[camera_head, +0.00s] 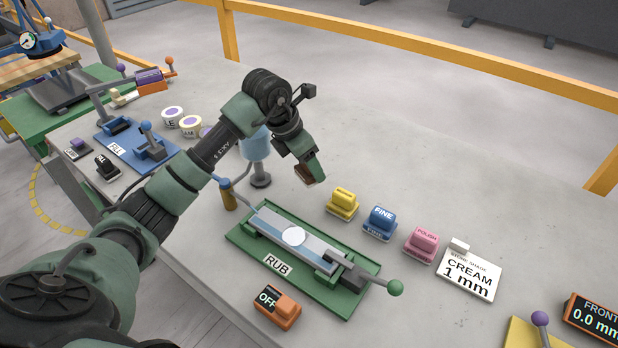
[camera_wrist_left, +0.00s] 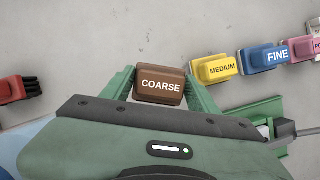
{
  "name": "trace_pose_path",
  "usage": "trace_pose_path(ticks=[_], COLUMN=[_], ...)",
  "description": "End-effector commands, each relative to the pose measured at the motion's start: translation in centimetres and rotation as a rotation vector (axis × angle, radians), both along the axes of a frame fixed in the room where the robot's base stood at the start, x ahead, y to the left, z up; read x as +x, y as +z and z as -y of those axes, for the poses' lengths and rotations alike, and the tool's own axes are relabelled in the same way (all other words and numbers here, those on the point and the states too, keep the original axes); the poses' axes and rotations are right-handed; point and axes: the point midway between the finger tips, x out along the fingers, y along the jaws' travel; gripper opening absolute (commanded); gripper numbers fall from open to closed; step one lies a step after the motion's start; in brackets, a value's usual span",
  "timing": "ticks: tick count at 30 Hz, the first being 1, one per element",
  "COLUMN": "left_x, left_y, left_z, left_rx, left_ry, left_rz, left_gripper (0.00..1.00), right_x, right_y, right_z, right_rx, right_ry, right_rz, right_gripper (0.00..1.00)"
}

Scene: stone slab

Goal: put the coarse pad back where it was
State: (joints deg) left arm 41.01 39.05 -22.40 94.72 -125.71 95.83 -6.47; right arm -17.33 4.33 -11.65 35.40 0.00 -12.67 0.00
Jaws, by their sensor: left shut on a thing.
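The brown coarse pad (camera_wrist_left: 160,85), labelled COARSE, sits between the two green fingers of my left gripper (camera_wrist_left: 158,88). In the head view the left gripper (camera_head: 308,172) is shut on the pad, at the far-left end of the pad row. Only a brown edge of the pad shows there. I cannot tell whether it touches the slab. The yellow medium pad (camera_head: 343,200), blue fine pad (camera_head: 380,220) and pink polish pad (camera_head: 423,241) stand in a line to its right. No coarse base or label shows under the gripper. The right gripper is not in view.
The green RUB fixture (camera_head: 345,300) with a white disc (camera_head: 293,236) lies in front of the row. A blue cup-like part on a stand (camera_head: 260,180) is close left of the gripper. A CREAM 1 mm card (camera_head: 465,275) lies right. The slab behind the row is clear.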

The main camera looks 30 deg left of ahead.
Motion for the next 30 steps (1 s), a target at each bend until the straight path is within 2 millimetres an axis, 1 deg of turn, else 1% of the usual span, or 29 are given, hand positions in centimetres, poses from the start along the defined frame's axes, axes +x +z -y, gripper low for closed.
trace_pose_path(ticks=[1, 8, 12, 15, 22, 26, 27, 28, 29, 30], left_x=[0.0, 0.0, 0.0, 0.0, 0.1, 0.1, 0.0, 0.0, 0.0, 0.0], left_y=[-0.5, -2.2, -4.4, -5.4, -5.5, -5.9, -5.8, -5.8, -5.8, -5.8], left_z=[0.0, 0.0, 0.1, 0.0, 0.0, 0.0, 0.0, 0.0, 0.0, 0.0], left_rx=[-0.002, -0.001, -0.002, -0.002, 0.0, 0.0, -0.001, -0.001, -0.001, -0.001], left_ry=[0.001, 0.001, 0.0, 0.001, 0.0, 0.0, 0.0, 0.0, 0.0, 0.0], left_rz=[0.0, 0.001, -0.002, 0.0, 0.002, 0.002, 0.001, 0.001, 0.001, 0.001], left_gripper=[0.22, 0.22, 0.22, 0.22, 0.22, 0.22, 0.71, 0.79, 0.81, 0.81], right_x=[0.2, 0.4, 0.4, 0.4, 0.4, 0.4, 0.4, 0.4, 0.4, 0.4], right_y=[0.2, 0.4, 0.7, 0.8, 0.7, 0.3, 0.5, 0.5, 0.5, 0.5], right_z=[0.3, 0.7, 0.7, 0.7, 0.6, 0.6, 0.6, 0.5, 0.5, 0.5], right_rx=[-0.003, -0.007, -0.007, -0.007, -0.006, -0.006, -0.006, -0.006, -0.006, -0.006], right_ry=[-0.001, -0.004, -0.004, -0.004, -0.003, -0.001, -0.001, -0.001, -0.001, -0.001], right_rz=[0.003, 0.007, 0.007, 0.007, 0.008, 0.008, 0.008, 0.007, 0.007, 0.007], right_gripper=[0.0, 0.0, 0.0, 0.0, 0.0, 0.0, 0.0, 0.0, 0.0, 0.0])
